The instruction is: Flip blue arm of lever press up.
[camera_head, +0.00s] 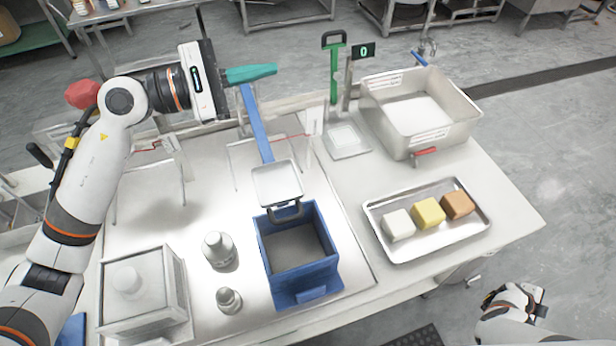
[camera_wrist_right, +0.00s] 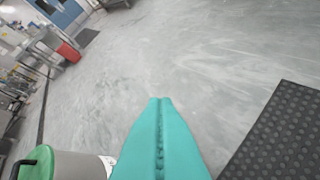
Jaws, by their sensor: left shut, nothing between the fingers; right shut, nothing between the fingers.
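The blue arm (camera_head: 256,125) of the lever press slants from the upper end near my left gripper down to a square metal plate (camera_head: 277,184). The plate is above the back edge of an open blue box (camera_head: 296,292). My left gripper (camera_head: 273,70) has teal fingers, shut and empty, pointing right across the upper end of the blue arm. I cannot tell whether they touch it. My right gripper (camera_wrist_right: 161,101) is shut and empty in the right wrist view, over the floor. In the head view the right arm is at the lower right, away from the table.
Clear stands (camera_head: 314,121) with red lines flank the blue arm. Two metal weights (camera_head: 219,250) and a clear case (camera_head: 145,290) are left of the box. A tray (camera_head: 440,239) with three blocks and a metal bin (camera_head: 420,112) with a red handle are right.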

